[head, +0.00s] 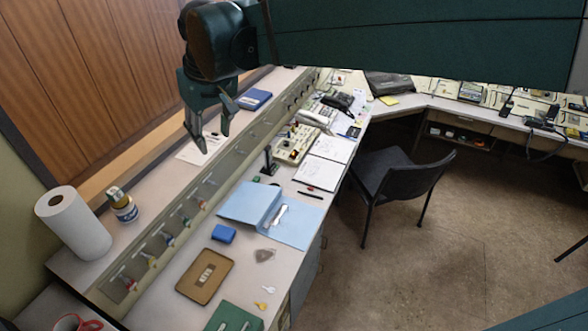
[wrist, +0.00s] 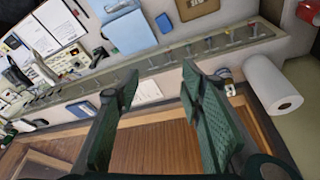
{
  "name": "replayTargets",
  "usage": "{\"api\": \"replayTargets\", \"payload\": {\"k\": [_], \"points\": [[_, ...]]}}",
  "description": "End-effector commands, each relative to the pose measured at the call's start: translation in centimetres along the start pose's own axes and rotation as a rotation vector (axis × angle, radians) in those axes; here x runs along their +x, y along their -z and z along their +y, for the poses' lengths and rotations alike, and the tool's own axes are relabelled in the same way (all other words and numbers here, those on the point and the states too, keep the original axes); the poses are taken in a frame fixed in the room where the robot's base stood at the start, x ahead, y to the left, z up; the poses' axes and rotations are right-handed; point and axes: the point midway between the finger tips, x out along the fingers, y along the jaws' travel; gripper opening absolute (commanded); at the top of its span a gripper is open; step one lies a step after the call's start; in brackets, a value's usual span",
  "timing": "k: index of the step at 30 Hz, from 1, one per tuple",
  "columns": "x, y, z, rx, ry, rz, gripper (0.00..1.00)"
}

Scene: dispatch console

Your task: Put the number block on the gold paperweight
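My gripper (head: 213,141) is open and empty above the upper ledge in the head view. Its two fingers stand apart in the wrist view (wrist: 160,80). No thing is plainly readable as the number block or the gold paperweight. A brown-gold flat tray or plaque (head: 190,287) lies on the desk with a small pale, marked piece (head: 207,273) at its middle; its brown surface also shows in the wrist view (wrist: 184,12). A small grey-brown, roughly triangular object (head: 265,255) lies to its right. A small blue block (head: 223,234) is behind the tray.
A paper roll (head: 72,225) and a labelled jar (head: 125,210) stand on the ledge at left. A blue folder (head: 250,203), papers (head: 323,173) and phones crowd the desk. A green case (head: 234,318) lies in front, a black chair (head: 395,185) at right.

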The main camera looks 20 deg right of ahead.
Motion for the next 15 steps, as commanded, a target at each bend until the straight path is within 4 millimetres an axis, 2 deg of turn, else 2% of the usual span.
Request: {"api": "replayTargets", "payload": {"k": [1,15], "points": [[-0.3,-1.2,0.7,0.014,-0.005,0.009,0.39],[-1.7,-11.3,5.5,0.138,-0.05,0.109,0.39]]}}
